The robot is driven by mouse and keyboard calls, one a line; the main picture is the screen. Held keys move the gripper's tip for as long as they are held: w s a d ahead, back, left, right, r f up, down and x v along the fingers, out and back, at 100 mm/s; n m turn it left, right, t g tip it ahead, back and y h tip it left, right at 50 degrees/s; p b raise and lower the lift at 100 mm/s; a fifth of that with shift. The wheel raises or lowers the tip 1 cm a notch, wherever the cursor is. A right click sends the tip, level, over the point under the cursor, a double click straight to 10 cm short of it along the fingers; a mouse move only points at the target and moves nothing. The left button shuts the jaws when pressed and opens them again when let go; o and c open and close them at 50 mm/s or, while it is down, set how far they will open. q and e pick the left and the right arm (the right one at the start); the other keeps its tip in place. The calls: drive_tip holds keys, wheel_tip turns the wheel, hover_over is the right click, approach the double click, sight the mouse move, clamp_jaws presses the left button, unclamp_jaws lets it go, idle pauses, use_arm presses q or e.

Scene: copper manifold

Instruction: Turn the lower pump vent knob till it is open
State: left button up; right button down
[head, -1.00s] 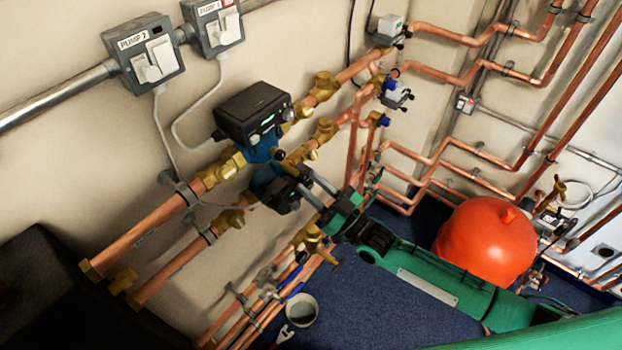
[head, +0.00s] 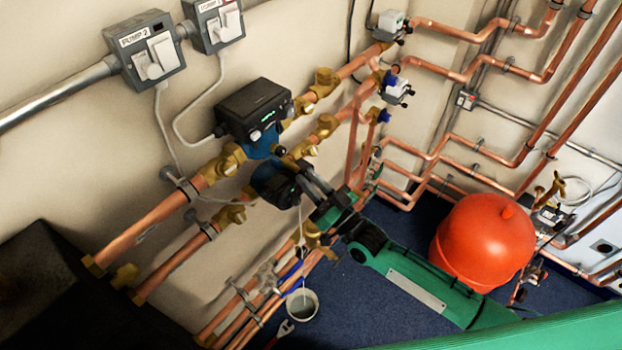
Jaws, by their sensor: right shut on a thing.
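The lower pump (head: 271,184), blue with a black head, sits on the lower copper pipe under the upper pump (head: 254,117). My right gripper (head: 303,181) reaches in from the lower right with its two grey fingers at the front of the lower pump. It is shut on the vent knob, which the fingers and the pump head hide. A thin pale line, like a trickle, runs from below the fingers down to a small white bucket (head: 302,304). My left gripper is out of view.
Two switch boxes hang on the wall, one marked PUMP 2 (head: 144,53). Brass valves (head: 325,81) and copper pipes (head: 160,223) surround the pumps. A red tank (head: 483,243) stands at the right on blue floor (head: 400,290). A dark block (head: 60,285) fills the lower left.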

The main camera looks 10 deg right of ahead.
drive_tip(key=shift+m+h, duration=0.4)
drive_tip(key=shift+m, duration=0.4)
drive_tip(key=c, duration=1.5)
unclamp_jaws()
drive_tip(key=shift+s+d+f, duration=0.25)
drive_tip(key=shift+s+f, duration=0.05)
drive_tip(key=shift+s, duration=0.05)
drive_tip(key=shift+b+v, duration=2.35)
drive_tip(key=shift+v, duration=4.1)
